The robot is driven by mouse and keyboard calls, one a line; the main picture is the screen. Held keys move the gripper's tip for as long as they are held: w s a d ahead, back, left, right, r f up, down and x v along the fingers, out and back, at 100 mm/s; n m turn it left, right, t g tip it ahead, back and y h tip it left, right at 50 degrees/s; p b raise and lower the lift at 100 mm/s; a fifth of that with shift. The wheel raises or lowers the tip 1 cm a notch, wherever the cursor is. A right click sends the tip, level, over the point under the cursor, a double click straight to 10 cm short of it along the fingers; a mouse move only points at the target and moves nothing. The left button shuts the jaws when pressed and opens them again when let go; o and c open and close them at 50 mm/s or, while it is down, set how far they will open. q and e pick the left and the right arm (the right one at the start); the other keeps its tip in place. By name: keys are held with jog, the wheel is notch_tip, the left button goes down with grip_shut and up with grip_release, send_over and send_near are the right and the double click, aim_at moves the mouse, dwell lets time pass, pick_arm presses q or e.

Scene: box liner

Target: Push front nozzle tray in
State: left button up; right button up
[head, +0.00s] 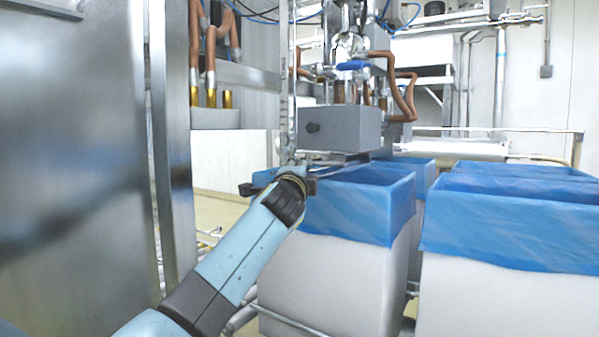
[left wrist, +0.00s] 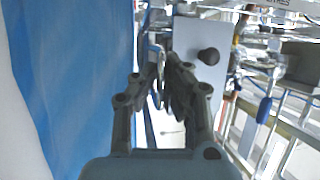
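A grey box-shaped housing with a black knob (head: 340,128) hangs below the filling nozzles in the head view. A thin metal plate, perhaps the front nozzle tray (head: 340,162), shows just under it, above a blue-lined box. My left gripper (head: 292,180) reaches up to just below and left of the housing. In the left wrist view, its fingers (left wrist: 166,68) converge beside the grey knobbed face (left wrist: 200,42). Thin metal parts show between or behind the fingers; whether they touch or hold anything is unclear. My right gripper is not in view.
Boxes with blue liners (head: 508,225) fill the right side, and one lined box (head: 350,205) stands close right of my left gripper. A tall steel panel (head: 75,130) stands at left. Copper-coloured pipes (head: 403,95) hang around the machine.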

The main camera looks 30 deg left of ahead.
pick_arm(q)
jog(key=o, duration=0.4)
jog(key=shift+f, duration=0.1)
jog(key=shift+o, duration=0.4)
jog(key=v, duration=1.2)
jog(key=shift+c, duration=0.3)
